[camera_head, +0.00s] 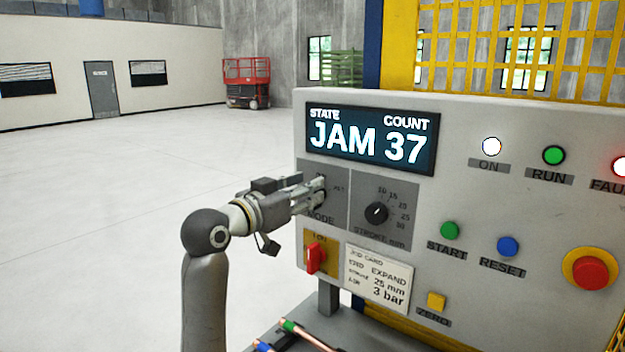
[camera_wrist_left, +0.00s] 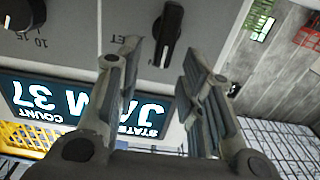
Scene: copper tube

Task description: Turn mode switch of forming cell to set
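The control panel of the forming cell (camera_head: 455,195) fills the right of the head view. Its mode switch is hidden there behind my left gripper (camera_head: 318,193), which is at the panel above the MODE label (camera_head: 320,219). In the left wrist view, which is upside down, the black mode switch knob (camera_wrist_left: 169,32) shows just beyond the fingertips. My left gripper (camera_wrist_left: 160,52) is open, its two fingers apart with the knob's handle in line with the gap. I cannot tell whether a finger touches it. Part of the SET label (camera_wrist_left: 124,40) shows. My right gripper is not in view.
The display (camera_head: 370,140) reads JAM 37. The stroke knob (camera_head: 376,213) is right of the mode plate, a red lever switch (camera_head: 315,257) below it. The emergency stop (camera_head: 590,272) is far right. Copper tubes (camera_head: 305,335) lie below the panel. Open floor is at left.

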